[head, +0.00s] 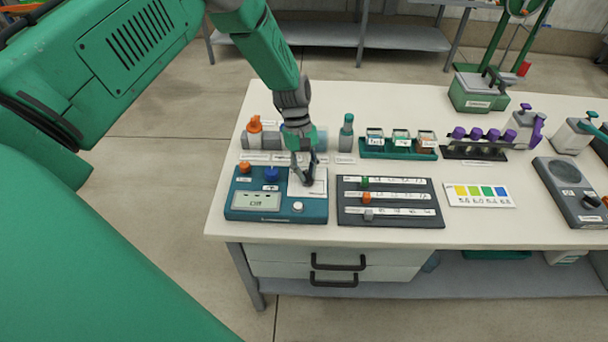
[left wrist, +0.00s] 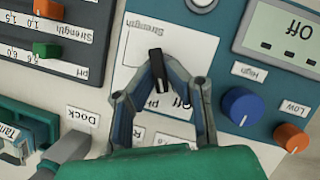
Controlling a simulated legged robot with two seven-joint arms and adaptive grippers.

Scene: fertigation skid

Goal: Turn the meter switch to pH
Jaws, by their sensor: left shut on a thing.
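The teal meter (head: 240,214) sits at the table's front left, and its display (head: 256,202) reads "Off". On its white switch plate (left wrist: 128,52), printed with "Strength", "pH" and "Off", stands a small black switch handle (left wrist: 156,62). My left gripper (head: 305,178) reaches down over this plate. In the left wrist view its fingertips (left wrist: 158,68) are closed on the handle from both sides. The fingers partly cover the plate and the handle's base, so I cannot tell exactly which mark it points to. My right gripper is not in view.
The meter also bears a blue knob (left wrist: 241,106), an orange knob (left wrist: 291,137) and a white button (head: 298,206). A dark slider panel (head: 390,218) lies just right of it. Bottles (head: 346,134) and a green jar tray (head: 398,153) stand behind.

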